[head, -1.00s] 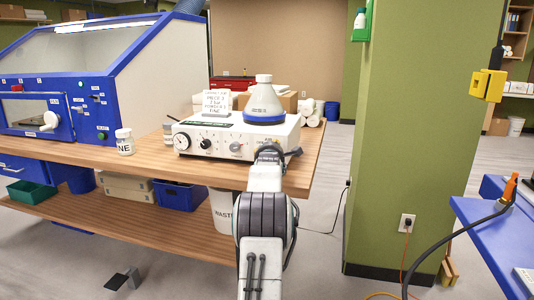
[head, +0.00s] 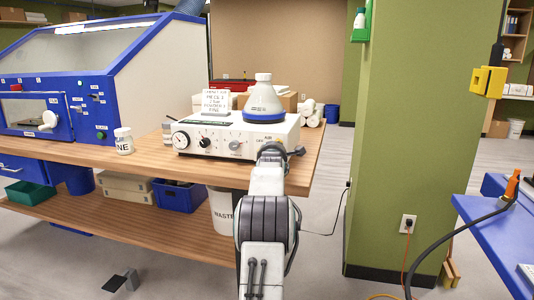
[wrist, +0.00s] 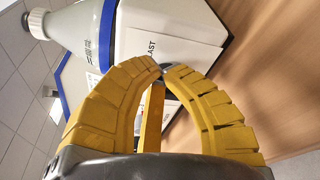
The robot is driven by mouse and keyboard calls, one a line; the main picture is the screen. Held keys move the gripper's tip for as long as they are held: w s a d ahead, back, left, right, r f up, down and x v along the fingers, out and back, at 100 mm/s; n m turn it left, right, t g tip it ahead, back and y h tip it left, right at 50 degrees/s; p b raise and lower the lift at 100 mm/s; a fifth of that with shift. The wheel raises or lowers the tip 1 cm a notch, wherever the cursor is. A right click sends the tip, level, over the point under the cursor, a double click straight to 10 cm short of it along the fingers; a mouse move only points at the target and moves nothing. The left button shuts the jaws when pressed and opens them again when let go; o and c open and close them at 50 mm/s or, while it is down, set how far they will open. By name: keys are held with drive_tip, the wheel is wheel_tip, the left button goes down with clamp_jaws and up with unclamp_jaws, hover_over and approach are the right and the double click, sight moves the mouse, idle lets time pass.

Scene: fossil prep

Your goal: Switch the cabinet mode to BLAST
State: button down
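The blue-framed cabinet (head: 92,108) stands at the left, with small labelled controls on its front post. On the bench, a white control box (head: 222,142) has a gauge and two knobs; a grey and blue flask (head: 264,98) sits on top. In the wrist view, a white surface (wrist: 175,45) beside the flask (wrist: 72,35) carries a partly hidden label ending in "LAST". My gripper's yellow fingers (wrist: 161,72) arch together, with tips meeting or nearly so in front of that surface. In the head view my arm hides the fingers at the box's right end. No grasped object is clear.
A white jar (head: 124,141) and a small sign (head: 215,102) stand by the box. Bins sit on the shelf below the wooden bench (head: 90,151). A green pillar (head: 405,150) and a blue table (head: 500,235) are at the right. The floor between bench and pillar is open.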

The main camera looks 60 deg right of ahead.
drive_tip(key=shift+f+b, duration=0.75)
drive_tip(key=shift+b, duration=0.05)
drive_tip(key=shift+s+d+r, duration=0.15)
drive_tip(key=shift+s, duration=0.25)
idle(0.5)
